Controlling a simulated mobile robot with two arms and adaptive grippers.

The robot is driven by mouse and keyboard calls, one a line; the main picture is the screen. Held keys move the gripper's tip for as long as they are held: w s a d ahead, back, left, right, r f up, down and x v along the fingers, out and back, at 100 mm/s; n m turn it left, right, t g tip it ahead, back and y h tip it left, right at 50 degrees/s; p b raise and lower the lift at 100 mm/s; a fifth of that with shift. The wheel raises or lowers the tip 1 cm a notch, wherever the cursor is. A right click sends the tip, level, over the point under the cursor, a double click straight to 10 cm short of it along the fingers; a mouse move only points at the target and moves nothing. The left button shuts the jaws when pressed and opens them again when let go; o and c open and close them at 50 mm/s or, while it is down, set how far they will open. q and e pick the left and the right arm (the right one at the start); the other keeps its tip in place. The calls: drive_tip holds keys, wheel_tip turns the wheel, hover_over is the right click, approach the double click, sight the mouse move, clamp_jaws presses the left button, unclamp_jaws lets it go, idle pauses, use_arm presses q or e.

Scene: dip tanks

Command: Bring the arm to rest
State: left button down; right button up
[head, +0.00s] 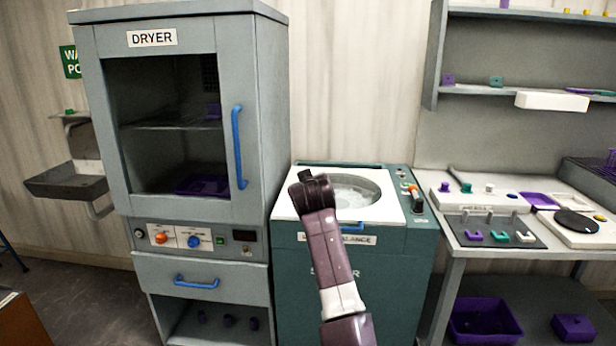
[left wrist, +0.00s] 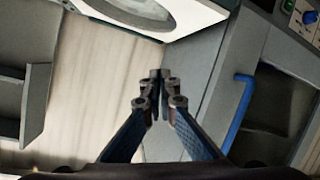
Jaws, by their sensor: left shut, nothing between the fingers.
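My left arm reaches up from the bottom middle of the head view. Its gripper (head: 304,177) is in front of the left part of the white top of the teal spinner. In the left wrist view the fingers of the left gripper (left wrist: 160,76) come together at the tips, with nothing between them. The gripper is shut and empty. My right gripper is in neither view.
The grey dryer (head: 160,227) with a blue handle (head: 238,147) stands left of the spinner (head: 290,270). A bench (head: 465,238) with small parts is on the right, below a wall shelf (head: 470,92). A sink (head: 66,182) is at far left.

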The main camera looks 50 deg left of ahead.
use_arm(q)
drive_tip(key=shift+s+d+f, duration=0.25)
drive_tip(key=shift+s+d, duration=0.05)
drive_tip(key=shift+d, duration=0.05)
